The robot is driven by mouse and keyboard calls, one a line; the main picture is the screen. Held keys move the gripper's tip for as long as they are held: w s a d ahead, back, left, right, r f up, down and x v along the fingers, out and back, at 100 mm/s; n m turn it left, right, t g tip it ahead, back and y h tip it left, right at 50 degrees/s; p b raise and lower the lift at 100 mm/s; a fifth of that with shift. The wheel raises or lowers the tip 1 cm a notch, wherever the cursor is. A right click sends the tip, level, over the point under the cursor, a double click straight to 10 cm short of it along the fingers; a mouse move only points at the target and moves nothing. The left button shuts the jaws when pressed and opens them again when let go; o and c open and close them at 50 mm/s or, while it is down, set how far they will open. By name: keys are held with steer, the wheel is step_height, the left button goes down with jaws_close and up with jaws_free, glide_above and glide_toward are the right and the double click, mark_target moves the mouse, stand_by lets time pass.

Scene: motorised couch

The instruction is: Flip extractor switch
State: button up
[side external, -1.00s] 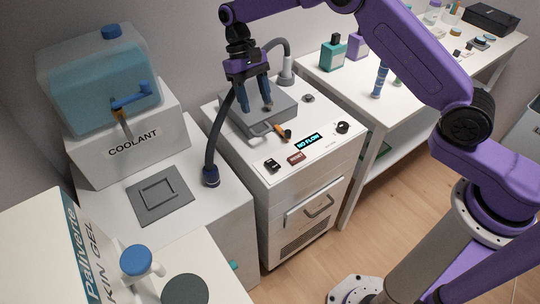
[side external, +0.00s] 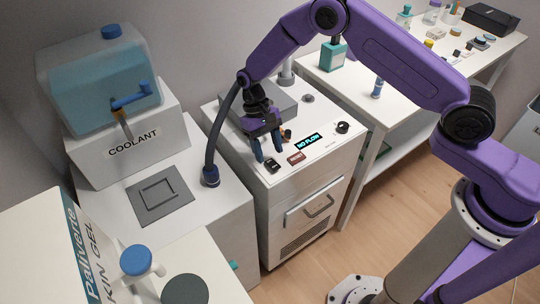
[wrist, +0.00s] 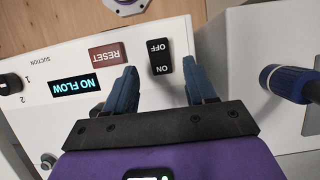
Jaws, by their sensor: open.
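The extractor switch (side external: 272,164) is a black rocker on the white top of the extractor unit (side external: 330,166). In the wrist view the switch (wrist: 160,56) carries the words OFF and ON. My gripper (side external: 269,157) is above the panel, close to the switch, pointing down. In the wrist view my gripper (wrist: 158,80) has its two blue fingers apart, with the switch showing between and just beyond the tips. The gripper is empty. I cannot tell the exact height of the tips above the panel.
A red RESET button (wrist: 109,54) and a lit NO FLOW display (wrist: 75,86) are beside the switch. A black knob (side external: 343,128) sits at the panel's right. A dark hose (side external: 212,140) rises at the left. A grey box (side external: 284,101) stands behind.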

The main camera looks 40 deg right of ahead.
mark_target(272, 163)
steer(key=shift+x, duration=1.4)
jaws_close()
steer(key=shift+s+r+t, duration=0.1)
steer(key=shift+s+t, duration=0.2)
steer(key=shift+t, duration=0.9)
steer(key=shift+s+r+t, duration=0.1)
steer(key=shift+s+t, duration=0.2)
steer(key=shift+t, duration=0.9)
